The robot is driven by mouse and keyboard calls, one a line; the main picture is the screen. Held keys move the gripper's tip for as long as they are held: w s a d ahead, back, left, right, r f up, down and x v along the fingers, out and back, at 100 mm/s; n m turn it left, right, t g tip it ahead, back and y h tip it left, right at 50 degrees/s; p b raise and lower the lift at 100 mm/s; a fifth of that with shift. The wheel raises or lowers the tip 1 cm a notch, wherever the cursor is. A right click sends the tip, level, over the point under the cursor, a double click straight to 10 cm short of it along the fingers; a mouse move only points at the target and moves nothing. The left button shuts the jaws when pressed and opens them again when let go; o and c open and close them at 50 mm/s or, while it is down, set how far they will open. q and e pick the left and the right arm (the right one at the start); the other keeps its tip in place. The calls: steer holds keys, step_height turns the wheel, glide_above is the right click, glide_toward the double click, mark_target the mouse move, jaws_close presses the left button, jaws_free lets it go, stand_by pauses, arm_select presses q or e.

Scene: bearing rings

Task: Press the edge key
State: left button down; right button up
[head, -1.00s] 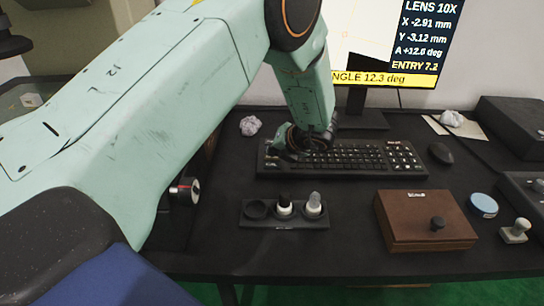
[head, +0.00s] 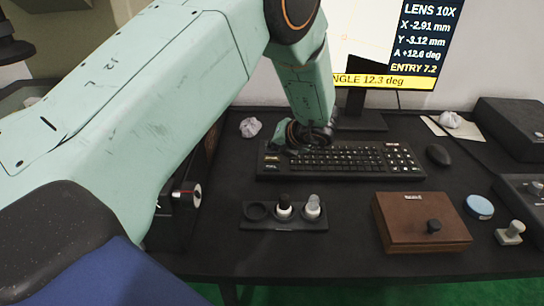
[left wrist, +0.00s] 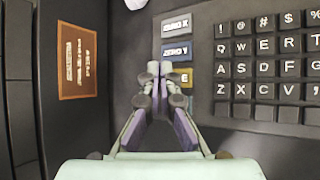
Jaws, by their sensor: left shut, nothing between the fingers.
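The black keyboard (head: 345,162) lies on the dark desk below the monitor. Only an E shows on that key; my fingers cover the rest. My left gripper (left wrist: 161,78) is shut and empty, its tips in front of that key. Whether they touch it I cannot tell. In the head view this gripper (head: 300,140) is over the keyboard's left end. My right gripper is out of view.
A monitor (head: 400,40) stands behind the keyboard, a mouse (head: 438,155) to its right. In front are a holder (head: 270,222) with small pieces, a brown box (head: 420,222) and a blue round tin (head: 479,207).

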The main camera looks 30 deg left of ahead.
mark_target(274, 160)
arm_select(q)
steer(key=shift+r+p, duration=1.5)
steer(key=shift+r, duration=0.65)
